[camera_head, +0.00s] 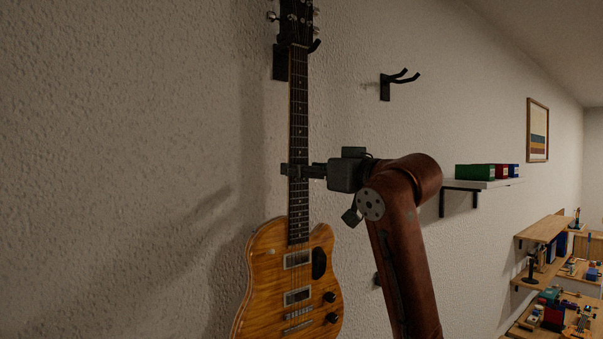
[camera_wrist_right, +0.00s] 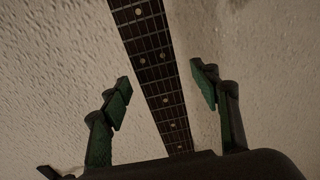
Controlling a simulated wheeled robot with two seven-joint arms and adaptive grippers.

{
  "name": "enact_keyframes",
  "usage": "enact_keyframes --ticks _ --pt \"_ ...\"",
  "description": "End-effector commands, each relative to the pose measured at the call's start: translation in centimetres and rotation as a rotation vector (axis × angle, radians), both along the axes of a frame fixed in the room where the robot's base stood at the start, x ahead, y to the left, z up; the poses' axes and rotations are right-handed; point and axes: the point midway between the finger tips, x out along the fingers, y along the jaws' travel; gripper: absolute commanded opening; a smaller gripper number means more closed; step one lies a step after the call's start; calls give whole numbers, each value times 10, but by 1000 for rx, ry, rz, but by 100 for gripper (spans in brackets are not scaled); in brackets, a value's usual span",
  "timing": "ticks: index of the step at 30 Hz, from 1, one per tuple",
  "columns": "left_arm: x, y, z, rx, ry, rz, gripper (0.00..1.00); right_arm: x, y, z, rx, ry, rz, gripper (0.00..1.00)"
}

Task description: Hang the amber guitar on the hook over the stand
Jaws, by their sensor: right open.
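The amber guitar (camera_head: 270,275) is upright against the wall, its headstock at the left wall hook (camera_head: 281,62), which shows partly behind it. The neck appears to sit in that hook. My right gripper (camera_head: 290,171) is at the middle of the neck, with its fingers open on either side. In the right wrist view the fretboard (camera_wrist_right: 155,70) runs between the two open fingers (camera_wrist_right: 162,95), with a gap on each side. A second, empty double-pronged hook (camera_head: 397,83) is on the wall to the right. My left gripper is not in view.
A white shelf (camera_head: 484,184) with several books stands out from the wall at right. Wooden shelves (camera_head: 543,228) with small items are farther right, near a framed picture (camera_head: 537,130). The wall around the empty hook is clear.

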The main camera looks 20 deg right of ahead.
Motion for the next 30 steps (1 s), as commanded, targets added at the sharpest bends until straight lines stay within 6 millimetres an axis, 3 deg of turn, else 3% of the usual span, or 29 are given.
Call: enact_keyframes --ticks 12,26,30 --pt "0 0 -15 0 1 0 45 -27 -10 0 1 -6 2 56" --pt "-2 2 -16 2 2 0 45 -33 -13 1 1 -5 1 56" --pt "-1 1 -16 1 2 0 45 -43 -17 1 2 -7 1 56"
